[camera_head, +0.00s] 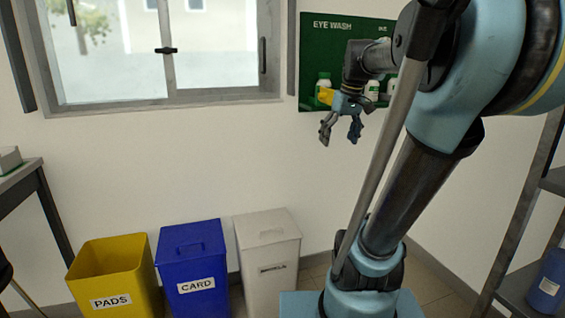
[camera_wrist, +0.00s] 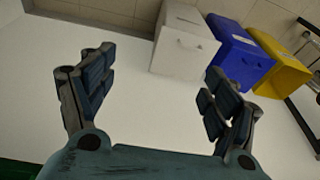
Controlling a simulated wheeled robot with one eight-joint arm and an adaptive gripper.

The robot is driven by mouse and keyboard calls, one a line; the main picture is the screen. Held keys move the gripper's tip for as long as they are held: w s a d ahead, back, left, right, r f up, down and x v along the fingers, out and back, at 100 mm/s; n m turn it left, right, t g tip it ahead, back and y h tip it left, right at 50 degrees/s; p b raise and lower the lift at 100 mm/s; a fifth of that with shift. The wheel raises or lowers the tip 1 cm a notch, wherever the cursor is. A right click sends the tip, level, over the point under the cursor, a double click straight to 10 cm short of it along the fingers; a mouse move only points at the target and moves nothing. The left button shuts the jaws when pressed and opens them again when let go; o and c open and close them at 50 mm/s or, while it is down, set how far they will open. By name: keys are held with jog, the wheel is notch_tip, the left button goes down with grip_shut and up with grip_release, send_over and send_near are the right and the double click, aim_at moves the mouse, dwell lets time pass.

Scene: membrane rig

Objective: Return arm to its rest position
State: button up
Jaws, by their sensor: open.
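My gripper (camera_head: 341,130) hangs in the air in front of the wall, below and left of my blue arm links, with its fingers pointing down. In the wrist view my gripper (camera_wrist: 160,95) shows two dark fingers spread apart with nothing between them. It is open and empty. Behind the fingers in the wrist view are the white wall and the bins.
A yellow PADS bin (camera_head: 112,272), a blue CARD bin (camera_head: 192,265) and a white bin (camera_head: 268,252) stand along the wall. A green eye wash board (camera_head: 318,50) with bottles is behind my gripper. A shelf (camera_head: 525,220) stands at right, a table (camera_head: 28,175) at left.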

jog(key=s+f+m, duration=0.2)
jog(key=s+f, duration=0.7)
jog(key=f, duration=0.3)
jog(key=s+f+m+h, duration=0.1)
jog(key=s+f, duration=0.7)
jog(key=f, duration=0.4)
jog(key=shift+s+d+m, duration=0.3)
jog(key=shift+s+m, duration=0.1)
jog(key=shift+f, duration=0.1)
jog(key=shift+w+f, duration=0.2)
jog(key=shift+w, duration=0.25)
